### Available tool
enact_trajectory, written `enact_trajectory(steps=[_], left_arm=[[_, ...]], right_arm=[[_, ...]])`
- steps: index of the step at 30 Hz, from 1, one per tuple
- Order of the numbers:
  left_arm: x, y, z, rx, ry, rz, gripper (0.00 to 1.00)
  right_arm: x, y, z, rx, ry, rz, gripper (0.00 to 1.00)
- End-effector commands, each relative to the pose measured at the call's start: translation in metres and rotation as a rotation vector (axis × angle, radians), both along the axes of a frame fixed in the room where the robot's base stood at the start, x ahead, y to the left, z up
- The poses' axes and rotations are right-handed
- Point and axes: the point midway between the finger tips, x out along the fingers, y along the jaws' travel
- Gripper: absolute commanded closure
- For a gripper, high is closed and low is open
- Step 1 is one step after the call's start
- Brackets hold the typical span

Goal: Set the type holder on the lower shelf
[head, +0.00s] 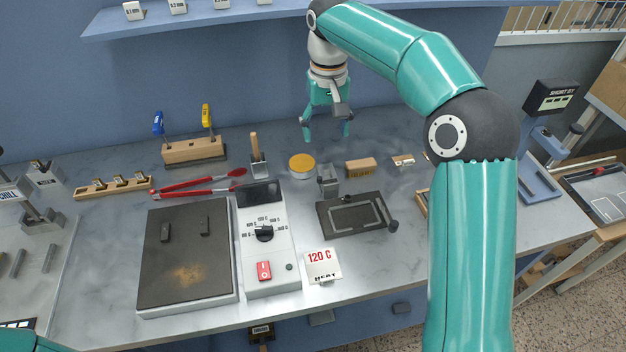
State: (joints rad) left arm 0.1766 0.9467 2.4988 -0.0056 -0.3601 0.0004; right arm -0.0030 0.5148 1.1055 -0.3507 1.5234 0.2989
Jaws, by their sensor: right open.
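I cannot tell for sure which thing is the type holder. A grey metal piece with an upright wooden handle (257,155) stands at the back of the bench and may be it. A small grey metal block (327,180) stands nearer the middle. My right gripper (326,132) is open and empty, pointing down over the back of the bench, right of the wooden handle and apart from it. Only a teal bit of my left arm shows at the bottom left; its gripper is out of view. The lower shelf is mostly hidden below the bench's front edge.
A hot plate (190,280) with a control box (268,262) fills the front left. Red tongs (200,187), a yellow-topped tin (301,165), a wooden block (361,167) and a dark framed plate (356,214) lie around. A temperature card (322,264) stands at the front edge.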

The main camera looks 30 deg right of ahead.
Motion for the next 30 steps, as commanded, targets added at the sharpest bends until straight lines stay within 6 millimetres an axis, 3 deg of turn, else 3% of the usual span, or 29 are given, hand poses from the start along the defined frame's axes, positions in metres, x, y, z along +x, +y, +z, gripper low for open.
enact_trajectory(steps=[15,25,30], left_arm=[[0.000,0.000,-0.001,0.000,0.000,0.000,0.65],[0.000,0.000,0.004,0.000,0.000,0.000,0.65],[0.000,0.000,0.014,0.000,0.000,0.000,0.65]], right_arm=[[-0.001,-0.001,-0.097,0.000,0.007,0.000,0.31],[0.000,-0.003,-0.121,0.000,0.004,-0.002,0.31],[0.000,-0.009,-0.143,0.001,0.008,-0.002,0.31]])
